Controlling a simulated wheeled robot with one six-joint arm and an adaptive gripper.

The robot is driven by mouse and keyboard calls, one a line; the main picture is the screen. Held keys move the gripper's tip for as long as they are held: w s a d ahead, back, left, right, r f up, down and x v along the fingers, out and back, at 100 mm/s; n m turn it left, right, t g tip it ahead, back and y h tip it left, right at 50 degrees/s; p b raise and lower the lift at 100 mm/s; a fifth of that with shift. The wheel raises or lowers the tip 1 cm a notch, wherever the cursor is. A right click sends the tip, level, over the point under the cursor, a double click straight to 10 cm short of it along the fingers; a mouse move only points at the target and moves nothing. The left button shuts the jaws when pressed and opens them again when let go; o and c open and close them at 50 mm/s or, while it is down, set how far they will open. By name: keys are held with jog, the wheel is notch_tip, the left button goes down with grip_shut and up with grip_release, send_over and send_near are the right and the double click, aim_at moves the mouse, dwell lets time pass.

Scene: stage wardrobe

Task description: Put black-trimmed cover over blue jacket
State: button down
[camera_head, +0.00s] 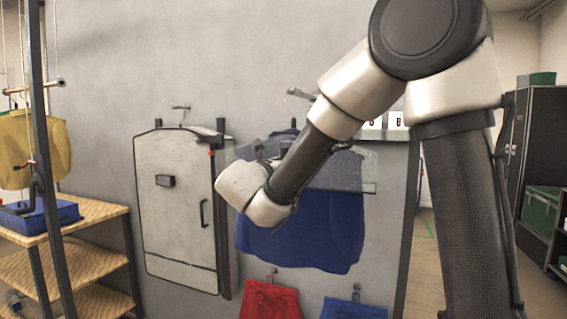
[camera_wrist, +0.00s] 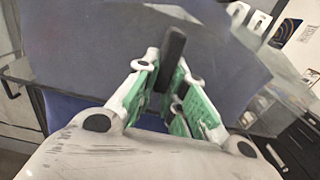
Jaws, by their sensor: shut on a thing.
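The blue jacket (camera_head: 310,238) hangs on the grey panel, its lower part bare. A translucent sheet-like cover (camera_head: 350,172) lies across the jacket's upper part, and the jacket shows through it. A pale cover with black trim (camera_head: 178,235) hangs flat to the left, with a black handle on its right side. My gripper is hidden behind my arm in the head view. In the wrist view my gripper (camera_wrist: 172,82) is shut on a black upright grip (camera_wrist: 174,52). Blue cloth (camera_wrist: 70,106) shows beyond it. I cannot tell whether the sheet is black-trimmed.
Red cloth (camera_head: 269,300) and another blue garment (camera_head: 352,309) hang below the jacket. A wooden shelf rack (camera_head: 75,262) with a blue case (camera_head: 40,216) and a yellow garment (camera_head: 35,145) stand left. A dark cabinet (camera_head: 534,150) stands right, beyond open floor.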

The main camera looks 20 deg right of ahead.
jog(key=c, duration=1.4)
grip_release()
